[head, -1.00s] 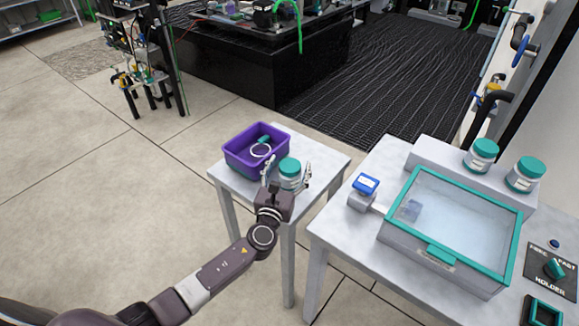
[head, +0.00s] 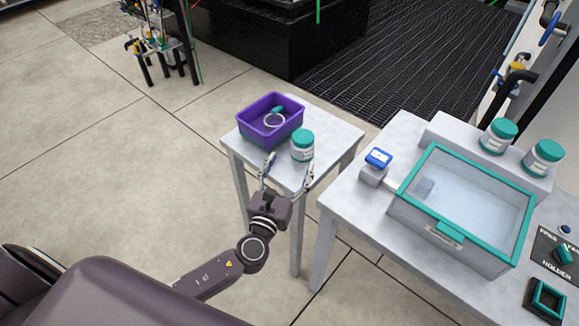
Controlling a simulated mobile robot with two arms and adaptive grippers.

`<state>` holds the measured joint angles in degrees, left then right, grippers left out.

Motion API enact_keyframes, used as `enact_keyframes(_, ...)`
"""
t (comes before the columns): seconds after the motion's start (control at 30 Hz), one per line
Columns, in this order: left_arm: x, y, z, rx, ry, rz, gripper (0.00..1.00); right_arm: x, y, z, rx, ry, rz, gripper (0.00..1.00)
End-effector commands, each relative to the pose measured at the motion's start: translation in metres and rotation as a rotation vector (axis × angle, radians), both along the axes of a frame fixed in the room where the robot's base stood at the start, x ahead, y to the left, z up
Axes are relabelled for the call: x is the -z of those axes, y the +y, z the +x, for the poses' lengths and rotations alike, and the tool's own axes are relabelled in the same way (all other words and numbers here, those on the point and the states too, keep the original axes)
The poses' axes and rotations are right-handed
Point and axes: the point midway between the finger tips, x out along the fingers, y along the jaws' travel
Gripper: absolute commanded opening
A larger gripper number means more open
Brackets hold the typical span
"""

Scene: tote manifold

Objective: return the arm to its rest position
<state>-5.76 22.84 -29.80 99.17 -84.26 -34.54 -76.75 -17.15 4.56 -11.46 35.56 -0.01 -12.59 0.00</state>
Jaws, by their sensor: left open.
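My left gripper (head: 288,176) is open and empty, at the near edge of the small white table (head: 338,137). A white jar with a teal lid (head: 302,147) stands upright on that table, just beyond the fingertips and apart from them. My left arm comes in from the lower left. My right gripper is not in view.
A purple tote (head: 257,135) on the small table holds a teal-and-white item. The larger white table (head: 345,205) at right bears a teal-rimmed clear-lidded box (head: 462,240), a blue-topped device (head: 377,160) and two more jars on a ledge. Floor at left is clear.

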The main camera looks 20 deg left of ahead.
Motion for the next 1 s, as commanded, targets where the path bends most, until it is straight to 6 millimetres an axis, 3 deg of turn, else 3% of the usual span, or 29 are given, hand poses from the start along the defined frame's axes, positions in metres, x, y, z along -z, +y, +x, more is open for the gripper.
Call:
enact_keyframes(0.67, -0.001, 0.004, -0.006, -0.021, 0.004, -0.051, 0.68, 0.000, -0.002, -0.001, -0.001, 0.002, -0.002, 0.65)
enact_keyframes(0.77, -0.002, 0.020, -0.015, -0.102, 0.015, -0.238, 0.68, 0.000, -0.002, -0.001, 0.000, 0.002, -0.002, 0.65)
enact_keyframes(0.87, 0.004, 0.046, -0.035, -0.252, 0.034, -0.569, 0.68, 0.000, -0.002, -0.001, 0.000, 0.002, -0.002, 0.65)
enact_keyframes(1.0, 0.029, 0.079, -0.081, -0.532, 0.058, -1.110, 0.68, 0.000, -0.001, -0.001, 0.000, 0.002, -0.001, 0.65)
